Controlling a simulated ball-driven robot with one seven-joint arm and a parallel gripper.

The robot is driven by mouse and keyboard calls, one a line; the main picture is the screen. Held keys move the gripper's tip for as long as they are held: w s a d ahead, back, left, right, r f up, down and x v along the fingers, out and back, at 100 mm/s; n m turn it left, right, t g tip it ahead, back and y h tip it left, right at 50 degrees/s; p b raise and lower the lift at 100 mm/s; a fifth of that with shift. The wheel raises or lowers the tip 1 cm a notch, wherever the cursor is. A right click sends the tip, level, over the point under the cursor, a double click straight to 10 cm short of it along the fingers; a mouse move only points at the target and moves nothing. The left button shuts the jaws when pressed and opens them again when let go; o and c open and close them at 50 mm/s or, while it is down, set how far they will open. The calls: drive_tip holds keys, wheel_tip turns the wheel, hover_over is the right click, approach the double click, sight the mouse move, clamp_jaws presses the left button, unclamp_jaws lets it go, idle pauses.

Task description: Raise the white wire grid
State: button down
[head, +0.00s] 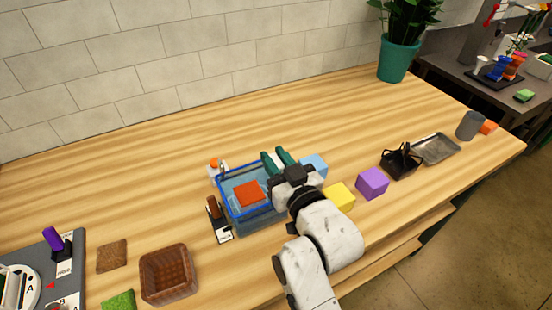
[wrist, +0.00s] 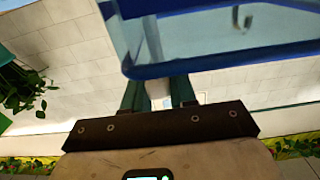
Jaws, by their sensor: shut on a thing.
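I cannot make out a white wire grid in either view. My gripper (head: 279,156) is over the table at the right rear of a clear blue-rimmed container (head: 235,217). Its two green fingers (wrist: 160,92) stand a little apart, with a small pale thing (wrist: 161,103) between them in the wrist view. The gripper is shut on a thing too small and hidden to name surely. The container's blue rim (wrist: 215,64) crosses the top of the wrist view, close to the camera. A red-orange piece (head: 249,193) shows within the container's outline.
Light blue (head: 316,164), yellow (head: 339,196) and purple (head: 372,183) blocks stand to the right. A black basket (head: 401,161) and a metal tray (head: 436,149) lie beyond. A brown basket (head: 168,274) is at the front left. The table's rear middle is clear.

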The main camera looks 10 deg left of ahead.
wheel_tip(320, 180, up, 8)
drive_tip(key=p, duration=0.5)
drive_tip(key=shift+r, duration=0.1)
drive_tip(key=c, duration=1.3)
unclamp_jaws()
drive_tip(key=shift+r, duration=0.1)
drive_tip(key=o, duration=0.3)
drive_tip(key=shift+f, duration=0.2)
